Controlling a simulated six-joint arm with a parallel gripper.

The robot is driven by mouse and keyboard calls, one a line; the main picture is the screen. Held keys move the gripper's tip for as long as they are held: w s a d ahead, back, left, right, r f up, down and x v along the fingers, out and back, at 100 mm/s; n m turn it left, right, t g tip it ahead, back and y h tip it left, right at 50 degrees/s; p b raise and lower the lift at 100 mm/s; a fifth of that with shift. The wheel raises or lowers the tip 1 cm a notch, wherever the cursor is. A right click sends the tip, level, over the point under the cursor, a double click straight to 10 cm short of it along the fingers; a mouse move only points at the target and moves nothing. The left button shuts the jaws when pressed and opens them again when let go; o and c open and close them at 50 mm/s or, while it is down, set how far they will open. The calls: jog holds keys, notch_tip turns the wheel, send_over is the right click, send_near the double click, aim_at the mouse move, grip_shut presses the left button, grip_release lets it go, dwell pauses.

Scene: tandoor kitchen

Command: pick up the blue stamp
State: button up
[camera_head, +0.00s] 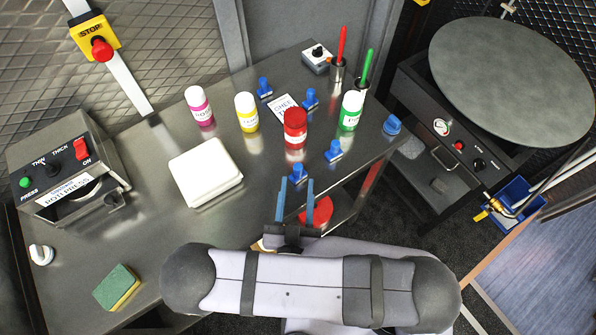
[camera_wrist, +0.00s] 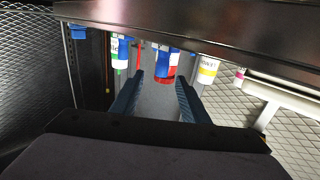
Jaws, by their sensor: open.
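Several small blue stamps with knob handles stand on the steel table. The nearest blue stamp (camera_head: 298,174) is at the table's front edge, just beyond my fingertips. Others are a blue stamp (camera_head: 333,151) to its right and farther back, a blue stamp (camera_head: 310,98) by the card and a blue stamp (camera_head: 264,88) at the back. My gripper (camera_head: 295,190) is open and empty, its two blue fingers pointing at the nearest stamp. In the wrist view the gripper (camera_wrist: 160,79) frames a blue stamp (camera_wrist: 162,44) in front of a red jar; whether the stamp is between the fingers is unclear.
A blue rounded object (camera_head: 392,125) sits near the right edge. A white box (camera_head: 205,172) lies left, with bare table around it.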

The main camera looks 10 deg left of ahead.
aim_at(298, 172)
jog(key=shift+w, duration=0.6)
jog(key=shift+w+a, duration=0.25)
jog(key=shift+w, duration=1.05)
jog(key=shift+w+a, duration=0.2)
jog(key=shift+w, duration=1.05)
grip_shut()
